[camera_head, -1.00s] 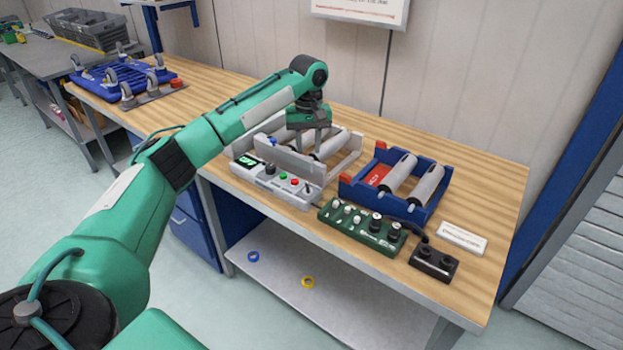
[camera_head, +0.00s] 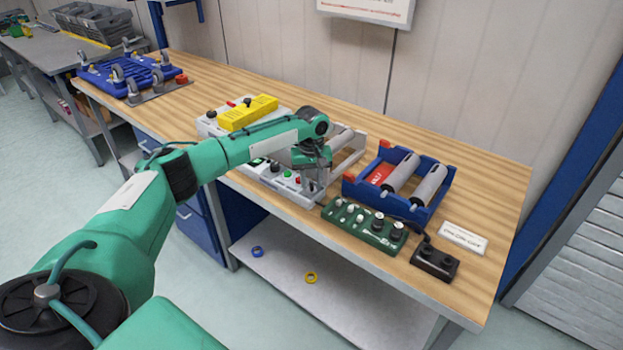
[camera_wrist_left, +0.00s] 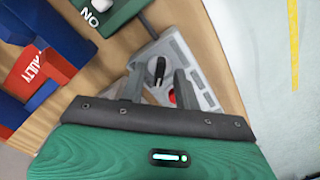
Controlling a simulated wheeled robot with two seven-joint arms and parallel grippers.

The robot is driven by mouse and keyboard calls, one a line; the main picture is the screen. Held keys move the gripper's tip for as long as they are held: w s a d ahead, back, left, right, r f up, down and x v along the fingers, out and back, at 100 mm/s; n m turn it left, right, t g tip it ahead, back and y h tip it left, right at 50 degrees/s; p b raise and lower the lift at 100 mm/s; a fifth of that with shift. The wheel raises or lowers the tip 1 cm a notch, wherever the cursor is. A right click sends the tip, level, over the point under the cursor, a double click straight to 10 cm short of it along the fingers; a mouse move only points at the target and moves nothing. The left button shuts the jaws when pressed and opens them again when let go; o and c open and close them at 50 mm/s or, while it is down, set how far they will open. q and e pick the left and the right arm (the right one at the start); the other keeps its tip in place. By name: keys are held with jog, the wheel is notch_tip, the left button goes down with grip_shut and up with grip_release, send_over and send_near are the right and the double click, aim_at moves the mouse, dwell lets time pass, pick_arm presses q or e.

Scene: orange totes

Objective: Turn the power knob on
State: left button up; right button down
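The grey control panel (camera_head: 309,200) is on the front of a grey roller unit on the wooden bench. It carries a green button (camera_head: 287,173) and a red button, also seen in the left wrist view (camera_wrist_left: 172,96). My left gripper (camera_head: 312,185) points down over the panel's right end. In the left wrist view its fingers (camera_wrist_left: 158,86) are apart and empty. A black knob (camera_wrist_left: 158,70) with a pale mark shows between and just beyond the fingertips; contact cannot be told. In the head view my gripper hides this knob. My right gripper is out of view.
A blue roller cradle (camera_head: 416,212) stands to the right. In front of it are a green control box (camera_head: 362,231) with several knobs and a black box (camera_head: 435,263). A yellow box (camera_head: 248,112) sits behind my left arm.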

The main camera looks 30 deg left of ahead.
pick_arm(q)
jog(key=shift+f, duration=0.1)
grip_shut()
